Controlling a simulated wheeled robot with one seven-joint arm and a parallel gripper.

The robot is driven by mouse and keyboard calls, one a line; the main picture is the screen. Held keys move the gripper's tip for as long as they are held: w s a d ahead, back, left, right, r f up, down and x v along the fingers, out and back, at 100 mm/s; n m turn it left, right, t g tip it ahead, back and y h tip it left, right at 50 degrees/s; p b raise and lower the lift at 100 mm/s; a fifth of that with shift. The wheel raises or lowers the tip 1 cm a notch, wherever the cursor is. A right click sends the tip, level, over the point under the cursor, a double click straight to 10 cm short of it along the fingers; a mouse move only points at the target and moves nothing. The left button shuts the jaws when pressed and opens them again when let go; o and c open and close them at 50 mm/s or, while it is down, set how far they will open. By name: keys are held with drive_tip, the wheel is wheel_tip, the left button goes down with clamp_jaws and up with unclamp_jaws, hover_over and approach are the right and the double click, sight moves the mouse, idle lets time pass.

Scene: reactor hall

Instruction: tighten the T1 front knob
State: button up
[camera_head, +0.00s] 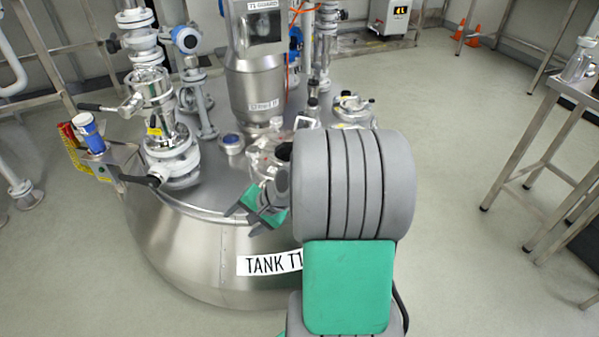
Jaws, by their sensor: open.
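The steel tank T1 (170,235) stands in the middle, with a "TANK T1" label (268,264) on its front side. A bright metal hatch (262,158) sits on its lid, partly hidden behind my arm. A dark knob (284,151) shows at the hatch, right beside my arm; I cannot tell whether it is the front knob, or how tight it is. My gripper (256,208), with green fingers, is open over the front edge of the lid, in front of the hatch. I see nothing between its fingers. My arm covers the lid's right front.
Valves and pipes (160,120) rise from the lid's left side. A steel column (252,85) stands at the lid's back.

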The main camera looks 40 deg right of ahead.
drive_tip(key=s+d+f+m+t+h+b, duration=0.1)
drive_tip(key=d+f+m+t+h+b, duration=0.25)
drive_tip(key=d+m+t, duration=1.05)
drive_tip(key=d+r+m+g+h+p, duration=0.1)
drive_tip(key=d+r+m+g+h, duration=0.3)
drive_tip(key=d+m, duration=0.75)
drive_tip(key=shift+t+y, duration=0.25)
drive_tip(key=shift+t, duration=0.45)
drive_tip(key=w, duration=0.4)
drive_tip(key=w+b, duration=0.1)
drive_tip(key=w, duration=0.1)
drive_tip(key=shift+w+d+r, duration=0.25)
drive_tip(key=shift+d, duration=0.1)
drive_tip(key=shift+w+r, duration=0.1)
drive_tip(key=shift+w, duration=0.1)
drive_tip(key=shift+c, duration=0.3)
